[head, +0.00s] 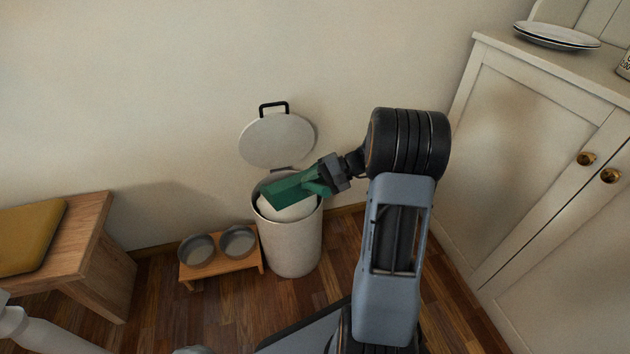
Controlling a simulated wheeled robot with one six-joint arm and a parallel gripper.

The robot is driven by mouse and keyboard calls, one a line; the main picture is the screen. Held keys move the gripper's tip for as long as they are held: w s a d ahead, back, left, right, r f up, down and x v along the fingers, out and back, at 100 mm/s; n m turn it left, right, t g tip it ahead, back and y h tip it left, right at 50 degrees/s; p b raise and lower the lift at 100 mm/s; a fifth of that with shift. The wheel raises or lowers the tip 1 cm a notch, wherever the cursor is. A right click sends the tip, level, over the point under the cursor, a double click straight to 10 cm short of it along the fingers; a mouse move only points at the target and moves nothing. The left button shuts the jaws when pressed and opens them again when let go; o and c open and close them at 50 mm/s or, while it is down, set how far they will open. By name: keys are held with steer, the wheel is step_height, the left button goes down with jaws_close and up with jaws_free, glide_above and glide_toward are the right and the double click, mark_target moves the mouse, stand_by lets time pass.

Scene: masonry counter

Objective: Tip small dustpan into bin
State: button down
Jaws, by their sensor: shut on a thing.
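The small dustpan (290,190) is green and sits over the open mouth of the bin. My gripper (326,177) is shut on the dustpan at its right end, above the bin's right rim. The dustpan looks tilted, with its far end to the left and lower. Whether anything lies in the dustpan cannot be told. The bin (295,246) is a cream cylinder standing on the floor by the wall. Its round lid (277,140) with a black handle is up against the wall. Something pale shows inside the bin below the dustpan.
A low wooden stand with two bowls (221,266) is just left of the bin. A wooden bench (92,265) with a mustard cushion (25,236) is farther left. A cream cabinet (530,150) with plates (556,37) on top stands at the right.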

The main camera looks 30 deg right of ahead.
steer(key=shift+m+g, duration=0.9)
steer(key=shift+w+a+r+p, duration=0.1)
steer(key=shift+w+r+p, duration=0.65)
steer(key=shift+p, duration=0.75)
steer(key=shift+w+a+r+p, duration=0.1)
steer(key=shift+w+r+p, duration=0.4)
steer(key=shift+w+p, duration=0.7)
steer(key=w+p, duration=0.1)
steer(key=p, duration=0.1)
steer(key=r+m+g+p, duration=0.1)
steer(key=p, duration=0.1)
steer(key=shift+w+h, duration=0.3)
steer(key=shift+w, duration=0.05)
steer(key=shift+w+f, duration=0.1)
